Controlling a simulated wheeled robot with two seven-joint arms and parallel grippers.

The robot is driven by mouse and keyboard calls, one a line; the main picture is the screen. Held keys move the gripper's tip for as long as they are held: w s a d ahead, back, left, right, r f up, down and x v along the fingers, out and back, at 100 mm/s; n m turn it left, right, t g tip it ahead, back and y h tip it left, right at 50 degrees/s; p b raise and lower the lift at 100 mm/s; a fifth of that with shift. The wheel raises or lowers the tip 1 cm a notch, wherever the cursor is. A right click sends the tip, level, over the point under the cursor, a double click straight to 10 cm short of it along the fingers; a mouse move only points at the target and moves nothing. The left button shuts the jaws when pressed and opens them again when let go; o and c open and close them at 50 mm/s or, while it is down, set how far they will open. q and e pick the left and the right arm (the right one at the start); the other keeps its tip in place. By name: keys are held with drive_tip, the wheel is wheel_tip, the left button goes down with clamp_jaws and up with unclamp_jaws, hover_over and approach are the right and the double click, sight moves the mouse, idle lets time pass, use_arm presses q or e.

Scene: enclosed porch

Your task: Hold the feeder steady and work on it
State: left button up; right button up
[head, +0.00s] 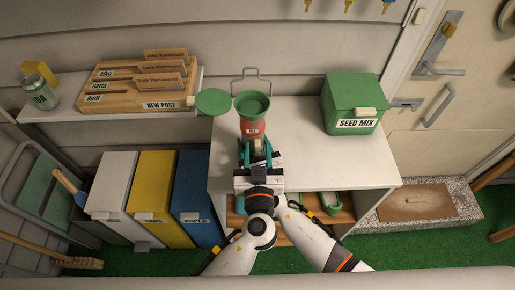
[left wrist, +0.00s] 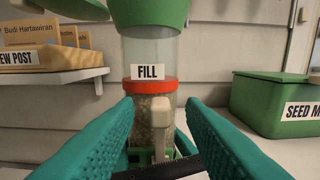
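The feeder (head: 254,127) stands on the white bench top (head: 300,144). It has a green top rim, a clear tube and a red band labelled FILL (left wrist: 149,86). Seed shows in the tube below the band; the tube above looks empty. Its green lid (head: 213,102) sticks out open to the left. A cream tab (left wrist: 158,118) is low on the feeder's near side. My left gripper (head: 255,153) is at the feeder's lower part. Its teal fingers (left wrist: 160,108) are apart, one on each side; contact is not clear. My right gripper is not seen.
A green SEED MIX box (head: 352,103) stands at the bench's right. A wooden letter rack (head: 139,83) sits on the wall shelf at left. White, yellow and blue bins (head: 152,197) are below it. Bare bench top lies between feeder and box.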

use_arm(q)
drive_tip(key=shift+w, duration=0.4)
drive_tip(key=shift+c, duration=0.4)
clamp_jaws()
drive_tip(key=shift+a, duration=1.7)
drive_tip(key=shift+o, duration=0.4)
unclamp_jaws()
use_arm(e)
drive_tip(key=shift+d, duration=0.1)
use_arm(q)
drive_tip(key=shift+s+d, duration=0.1)
drive_tip(key=s, duration=1.2)
